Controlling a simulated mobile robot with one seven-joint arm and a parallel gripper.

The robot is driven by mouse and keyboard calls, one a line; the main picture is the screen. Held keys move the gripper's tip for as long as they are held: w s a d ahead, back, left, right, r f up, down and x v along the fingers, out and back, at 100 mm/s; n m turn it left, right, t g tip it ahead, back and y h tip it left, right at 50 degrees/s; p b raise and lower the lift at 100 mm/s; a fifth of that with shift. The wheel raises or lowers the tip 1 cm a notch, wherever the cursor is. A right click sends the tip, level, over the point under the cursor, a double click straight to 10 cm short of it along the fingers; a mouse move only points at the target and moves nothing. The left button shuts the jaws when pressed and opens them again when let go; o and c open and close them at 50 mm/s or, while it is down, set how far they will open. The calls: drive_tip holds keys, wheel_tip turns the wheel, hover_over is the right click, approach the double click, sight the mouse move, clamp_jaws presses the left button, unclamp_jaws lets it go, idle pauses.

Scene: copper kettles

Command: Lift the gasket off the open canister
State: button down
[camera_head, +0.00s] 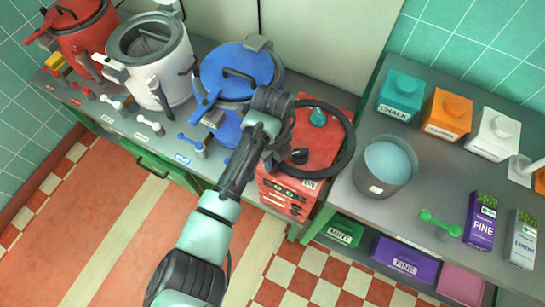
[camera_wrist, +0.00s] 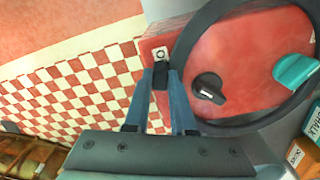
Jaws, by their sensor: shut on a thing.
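The gasket (camera_head: 350,150) is a large dark ring held in the air, seen above a red box in the head view. It also shows in the wrist view (camera_wrist: 245,126). My gripper (camera_head: 277,158) is at the ring's left side. In the wrist view my gripper (camera_wrist: 161,76) has its two blue-grey fingers shut on a small black piece at the ring's edge. The open canister (camera_head: 174,82) is white with a grey rim and stands at the back left, well apart from the gasket. Its inside looks grey and is only partly visible.
A red canister (camera_head: 90,38) and a lidded blue canister (camera_head: 232,92) flank the white one. The red box (camera_head: 322,152) carries a teal and a dark knob. A grey bucket (camera_head: 375,182) and labelled boxes stand on the right bench.

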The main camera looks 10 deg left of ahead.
drive_tip(key=c, duration=0.7)
unclamp_jaws()
wheel_tip(320, 180, up, 13)
drive_tip(key=shift+r+b, duration=0.1)
drive_tip(key=shift+b, duration=0.7)
